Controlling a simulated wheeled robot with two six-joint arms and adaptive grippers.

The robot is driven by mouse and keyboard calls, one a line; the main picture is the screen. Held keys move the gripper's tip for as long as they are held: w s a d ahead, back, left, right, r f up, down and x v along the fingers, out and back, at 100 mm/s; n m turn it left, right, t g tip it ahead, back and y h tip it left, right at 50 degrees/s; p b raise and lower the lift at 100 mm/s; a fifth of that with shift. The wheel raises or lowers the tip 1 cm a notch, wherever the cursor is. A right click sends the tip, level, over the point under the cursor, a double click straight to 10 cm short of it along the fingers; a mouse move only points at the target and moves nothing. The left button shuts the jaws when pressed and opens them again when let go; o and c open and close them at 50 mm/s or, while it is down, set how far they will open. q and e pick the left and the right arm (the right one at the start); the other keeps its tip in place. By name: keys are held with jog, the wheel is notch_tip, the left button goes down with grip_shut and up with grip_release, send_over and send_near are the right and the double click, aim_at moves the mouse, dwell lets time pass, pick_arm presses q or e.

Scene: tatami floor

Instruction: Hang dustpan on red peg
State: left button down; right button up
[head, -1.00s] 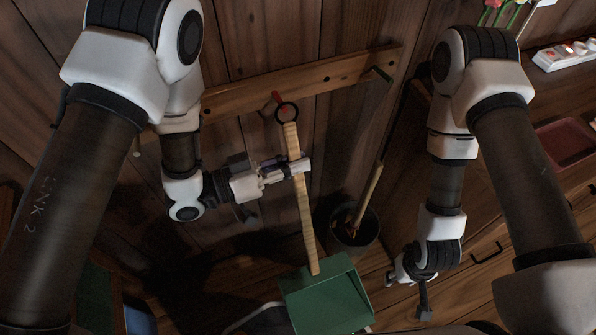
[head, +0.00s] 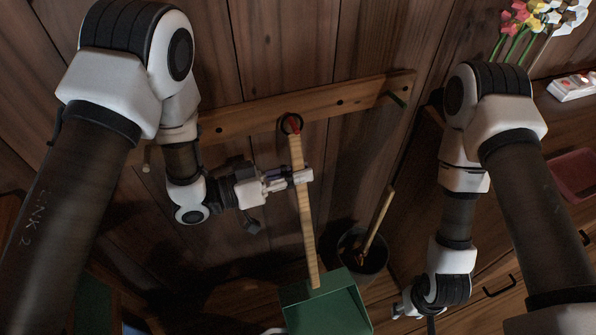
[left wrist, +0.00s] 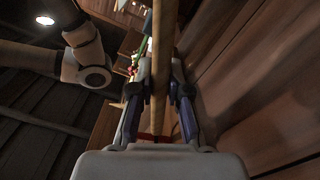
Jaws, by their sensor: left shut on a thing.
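The dustpan has a green pan (head: 325,308), a long wooden handle (head: 309,240) and a dark ring at its top end (head: 284,124). My left gripper (head: 302,177) is shut on the upper handle, which hangs nearly upright. In the left wrist view the handle (left wrist: 161,70) runs between the two fingers (left wrist: 160,95). The red peg (head: 294,125) on the wall rail shows within the ring's outline in the head view. I cannot tell whether the ring is around the peg or only in front of it. My right gripper (head: 402,308) is low at right, away from the dustpan; its jaws are unclear.
A dark bucket (head: 372,262) with a wooden stick stands right of the dustpan. Drawers and a counter fill the right.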

pick_arm(q)
jog(key=c, duration=1.1)
grip_release()
jog(key=shift+o, duration=0.2)
jog(key=shift+s, duration=0.1)
